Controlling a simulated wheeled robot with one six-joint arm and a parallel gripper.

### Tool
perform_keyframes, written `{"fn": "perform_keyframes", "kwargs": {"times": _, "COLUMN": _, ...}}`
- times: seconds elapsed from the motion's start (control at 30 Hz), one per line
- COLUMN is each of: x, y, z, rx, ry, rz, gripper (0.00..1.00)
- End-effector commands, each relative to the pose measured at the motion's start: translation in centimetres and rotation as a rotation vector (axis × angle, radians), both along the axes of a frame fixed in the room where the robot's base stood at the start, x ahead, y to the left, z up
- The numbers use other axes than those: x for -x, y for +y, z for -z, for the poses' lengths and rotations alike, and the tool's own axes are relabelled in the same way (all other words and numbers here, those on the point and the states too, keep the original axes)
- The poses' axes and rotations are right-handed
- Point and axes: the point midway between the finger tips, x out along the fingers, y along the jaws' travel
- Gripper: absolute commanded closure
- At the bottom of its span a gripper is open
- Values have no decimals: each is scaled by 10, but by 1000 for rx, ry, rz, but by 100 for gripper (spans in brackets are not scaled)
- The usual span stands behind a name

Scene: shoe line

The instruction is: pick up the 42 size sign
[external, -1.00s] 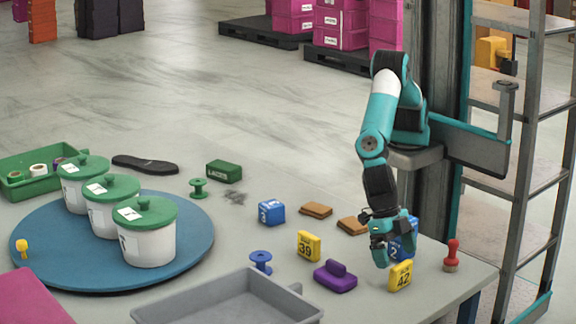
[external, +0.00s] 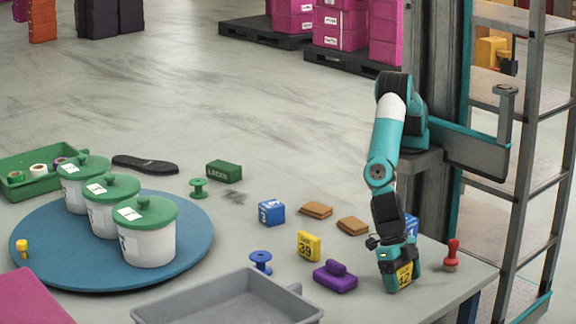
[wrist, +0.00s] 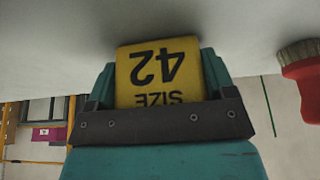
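The yellow 42 size sign (external: 404,274) is at the right front of the grey table, partly covered by my gripper (external: 400,272). In the wrist view the sign (wrist: 160,72) appears upside down, with "42" and "SIZE" readable. My teal gripper's fingers (wrist: 160,80) lie against its left and right sides, with no clear gap. My gripper looks shut on the sign. The sign looks to be still at table height; its lower edge and any contact with the table are hard to make out.
A red-handled brush (external: 452,256) stands close on the right; it also shows in the wrist view (wrist: 306,80). A purple block (external: 335,278) and a yellow 39 sign (external: 308,246) are to the left. A blue block (external: 411,226) is behind my gripper. A grey tray (external: 296,298) is at front.

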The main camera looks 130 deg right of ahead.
Motion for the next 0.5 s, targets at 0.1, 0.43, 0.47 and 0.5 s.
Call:
{"fn": "perform_keyframes", "kwargs": {"times": 0.1, "x": 0, "y": 0, "z": 0, "rx": 0, "ry": 0, "rz": 0, "gripper": 53}}
{"fn": "perform_keyframes", "kwargs": {"times": 0.43, "x": 0, "y": 0, "z": -6, "rx": -1, "ry": -1, "rz": 0, "gripper": 53}}
{"fn": "perform_keyframes", "kwargs": {"times": 0.47, "x": 0, "y": 0, "z": -9, "rx": -1, "ry": -1, "rz": 0, "gripper": 53}}
{"fn": "perform_keyframes", "kwargs": {"times": 0.5, "x": -1, "y": 0, "z": -13, "rx": -2, "ry": -2, "rz": 0, "gripper": 53}}
